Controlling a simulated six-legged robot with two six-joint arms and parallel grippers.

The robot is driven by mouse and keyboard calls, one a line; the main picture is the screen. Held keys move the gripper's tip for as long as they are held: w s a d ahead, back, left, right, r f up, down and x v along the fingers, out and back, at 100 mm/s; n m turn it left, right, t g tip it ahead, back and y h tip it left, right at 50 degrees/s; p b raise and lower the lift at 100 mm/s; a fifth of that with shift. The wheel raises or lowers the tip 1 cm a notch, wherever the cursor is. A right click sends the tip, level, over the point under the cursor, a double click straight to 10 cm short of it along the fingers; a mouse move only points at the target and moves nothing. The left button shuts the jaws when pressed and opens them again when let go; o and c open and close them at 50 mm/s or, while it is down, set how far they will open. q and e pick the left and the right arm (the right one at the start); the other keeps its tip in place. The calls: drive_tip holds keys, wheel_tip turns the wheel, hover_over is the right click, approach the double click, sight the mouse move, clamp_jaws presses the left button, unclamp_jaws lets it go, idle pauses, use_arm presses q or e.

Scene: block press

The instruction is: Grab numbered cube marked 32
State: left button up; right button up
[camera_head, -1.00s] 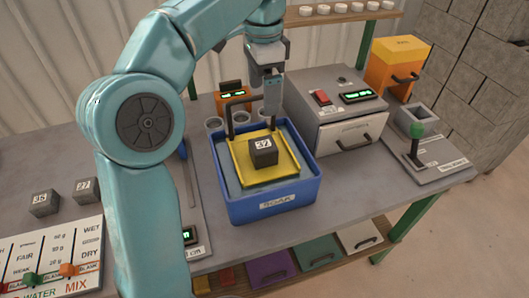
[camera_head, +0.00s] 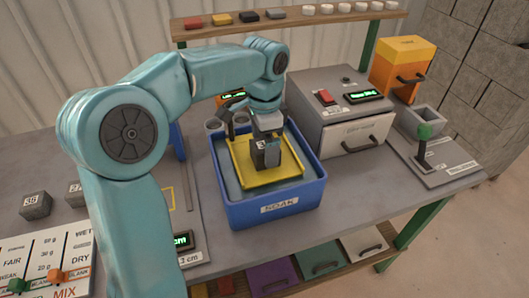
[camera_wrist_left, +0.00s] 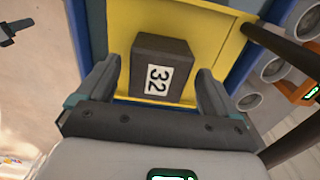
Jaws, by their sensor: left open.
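The dark grey cube marked 32 (camera_head: 262,144) sits on the yellow tray (camera_head: 289,165) in the blue SOAK bin (camera_head: 278,208). In the head view my left gripper (camera_head: 267,152) is down at the cube from above and hides much of it. In the left wrist view the cube (camera_wrist_left: 160,68) lies between the two fingers of the left gripper (camera_wrist_left: 158,82), with its 32 label turned sideways. The fingers are open, one on each side, with yellow tray showing in gaps beside the cube. My right gripper is in neither view.
Two more cubes, 35 (camera_head: 36,205) and one partly hidden by my arm (camera_head: 75,194), stand at the left. A dark bent handle (camera_head: 232,106) rises behind the tray, close to my gripper. A grey machine (camera_head: 343,110) stands right of the bin.

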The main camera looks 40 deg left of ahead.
use_arm(q)
drive_tip(key=shift+f, duration=0.5)
drive_tip(key=shift+d, duration=0.15)
drive_tip(key=shift+s, duration=0.1)
drive_tip(key=c, duration=1.6)
